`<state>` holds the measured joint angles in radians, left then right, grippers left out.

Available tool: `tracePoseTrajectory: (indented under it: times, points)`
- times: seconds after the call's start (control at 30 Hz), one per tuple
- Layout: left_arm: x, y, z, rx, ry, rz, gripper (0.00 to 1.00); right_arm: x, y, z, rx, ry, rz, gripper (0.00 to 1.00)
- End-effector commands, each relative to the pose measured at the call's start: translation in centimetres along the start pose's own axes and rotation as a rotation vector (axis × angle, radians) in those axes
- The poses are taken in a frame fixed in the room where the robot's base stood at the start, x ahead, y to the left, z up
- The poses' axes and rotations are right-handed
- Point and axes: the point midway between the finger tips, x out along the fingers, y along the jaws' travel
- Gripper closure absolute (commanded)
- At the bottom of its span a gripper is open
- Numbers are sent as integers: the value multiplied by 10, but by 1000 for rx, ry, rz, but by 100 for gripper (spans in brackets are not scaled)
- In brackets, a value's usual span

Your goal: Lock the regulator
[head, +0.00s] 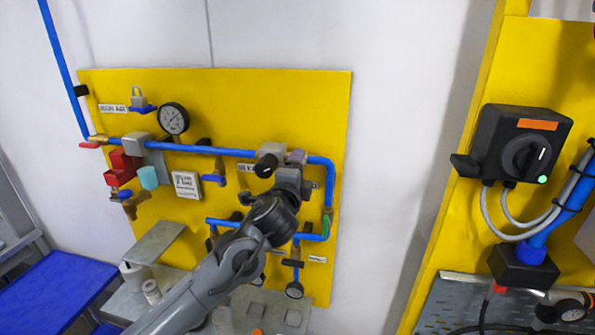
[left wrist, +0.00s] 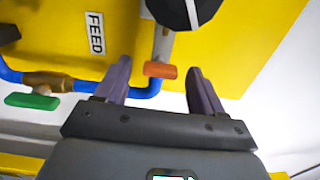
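A grey regulator body (head: 271,151) with a black round knob (head: 265,165) sits on the blue pipe at the upper right of the yellow panel. My left gripper (head: 297,158) is just right of the knob, its fingertips partly hidden. In the left wrist view, my left gripper (left wrist: 159,67) has its two purple fingers spread apart. A small orange-red tab (left wrist: 160,70) shows between them, with no finger touching it visibly. A black round part (left wrist: 183,8), likely the knob, is above it. I cannot tell which piece is the regulator's lock. My right gripper is not in view.
The yellow panel (head: 230,88) carries blue pipes, a gauge (head: 173,118), a red valve part (head: 122,167) and a small blue-and-grey fitting (head: 140,101). A black switch box (head: 522,145) is at the right. A green handle (left wrist: 31,101) is left of my left fingers. White wall lies between panels.

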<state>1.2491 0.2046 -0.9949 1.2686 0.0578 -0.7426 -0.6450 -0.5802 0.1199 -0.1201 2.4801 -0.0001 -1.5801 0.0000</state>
Motion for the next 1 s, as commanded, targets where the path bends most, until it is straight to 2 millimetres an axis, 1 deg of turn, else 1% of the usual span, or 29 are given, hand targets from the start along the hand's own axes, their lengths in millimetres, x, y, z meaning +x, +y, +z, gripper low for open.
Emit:
tracePoseTrajectory:
  times: [0.27, 0.47, 0.57, 1.0]
  points:
    - [-1, 0, 0, -1, 0, 0, 32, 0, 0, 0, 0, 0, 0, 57]
    - [-11, 1, 0, -2, 1, -2, 32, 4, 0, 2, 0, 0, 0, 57]
    - [-23, 2, 0, -3, 1, -2, 32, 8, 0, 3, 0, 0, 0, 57]
    - [-88, 2, 0, -1, 1, -1, 32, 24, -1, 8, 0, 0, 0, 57]
